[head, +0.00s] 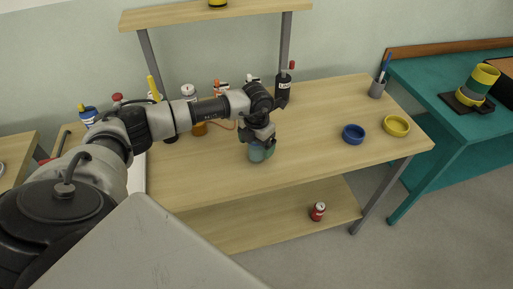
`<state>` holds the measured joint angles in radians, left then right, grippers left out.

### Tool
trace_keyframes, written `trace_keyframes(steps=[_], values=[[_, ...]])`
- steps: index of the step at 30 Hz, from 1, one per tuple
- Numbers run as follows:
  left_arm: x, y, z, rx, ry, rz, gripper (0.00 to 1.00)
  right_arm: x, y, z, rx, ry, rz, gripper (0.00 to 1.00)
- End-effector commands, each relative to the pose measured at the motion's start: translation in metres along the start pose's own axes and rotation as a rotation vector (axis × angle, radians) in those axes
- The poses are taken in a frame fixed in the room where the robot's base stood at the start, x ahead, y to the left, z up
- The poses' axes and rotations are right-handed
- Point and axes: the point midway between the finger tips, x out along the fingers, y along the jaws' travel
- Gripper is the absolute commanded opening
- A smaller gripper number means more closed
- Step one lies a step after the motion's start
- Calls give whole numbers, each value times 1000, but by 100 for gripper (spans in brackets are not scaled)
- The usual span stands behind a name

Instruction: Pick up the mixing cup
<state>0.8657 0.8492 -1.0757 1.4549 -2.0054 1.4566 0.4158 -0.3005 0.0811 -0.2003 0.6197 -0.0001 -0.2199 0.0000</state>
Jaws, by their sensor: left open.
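A blue-green cup (258,156), which looks like the mixing cup, stands on the light wooden table (320,112) near its front edge. My left gripper (262,142) points down at the cup from above, with its fingers over the cup's upper part. It is open. The fingers hide part of the cup's rim, and I cannot tell whether they touch it. My right gripper is not in the view.
A blue ring-shaped dish (353,134) and a yellow one (396,126) are to the right. Dark bottles (283,88) and small containers stand behind my arm, below a raised shelf (190,14). A red can (317,211) stands on the lower shelf. The tabletop between cup and dishes is clear.

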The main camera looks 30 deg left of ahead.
Motion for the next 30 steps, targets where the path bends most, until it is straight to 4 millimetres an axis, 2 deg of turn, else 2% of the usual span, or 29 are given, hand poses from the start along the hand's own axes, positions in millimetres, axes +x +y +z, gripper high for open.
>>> trace_keyframes(steps=[6,17,26,30], values=[[1,0,0,1,-1,-1,88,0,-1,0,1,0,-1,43],[0,0,0,1,-1,-1,33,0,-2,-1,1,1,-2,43],[-1,0,1,1,-2,-1,31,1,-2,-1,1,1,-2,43],[-10,0,1,1,-5,-2,31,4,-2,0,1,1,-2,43]])
